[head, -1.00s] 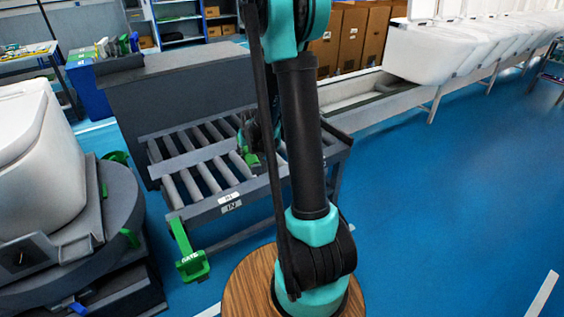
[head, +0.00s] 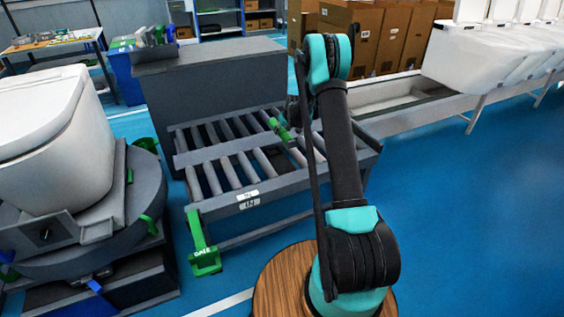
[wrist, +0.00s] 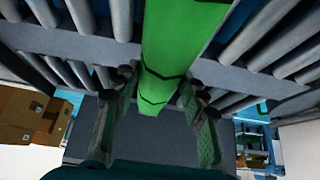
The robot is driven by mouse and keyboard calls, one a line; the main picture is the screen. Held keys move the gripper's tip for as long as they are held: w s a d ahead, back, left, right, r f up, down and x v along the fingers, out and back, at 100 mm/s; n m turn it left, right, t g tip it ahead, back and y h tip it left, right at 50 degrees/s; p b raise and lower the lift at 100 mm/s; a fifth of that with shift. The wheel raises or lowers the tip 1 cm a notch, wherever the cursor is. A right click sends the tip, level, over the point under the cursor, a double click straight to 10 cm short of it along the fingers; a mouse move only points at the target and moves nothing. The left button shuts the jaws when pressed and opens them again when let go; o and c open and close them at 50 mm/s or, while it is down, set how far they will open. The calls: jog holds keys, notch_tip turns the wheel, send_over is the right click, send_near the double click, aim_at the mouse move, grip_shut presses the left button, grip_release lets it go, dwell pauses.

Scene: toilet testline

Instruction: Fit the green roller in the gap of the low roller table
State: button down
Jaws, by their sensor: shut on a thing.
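The green roller (wrist: 178,40) runs lengthwise through the wrist view, between the two fingers of my gripper (wrist: 158,120), which is shut on it. In the head view the green roller (head: 281,130) shows as a short green bar over the far part of the low roller table (head: 225,192). My gripper is mostly hidden there behind my arm. The table has several grey rollers (head: 215,175) in a grey frame. A dark gap shows among the rollers right of the middle, near the green roller. I cannot tell whether the roller touches the table.
A turntable with a white toilet (head: 55,135) stands at the left. A grey box (head: 210,85) stands behind the table. Blue floor is clear at the right.

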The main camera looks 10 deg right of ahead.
notch_tip(320, 180, down, 18)
jog(key=shift+r, duration=0.1)
dwell(0.4)
jog(key=c, duration=0.9)
grip_release()
jog(key=shift+o, duration=0.2)
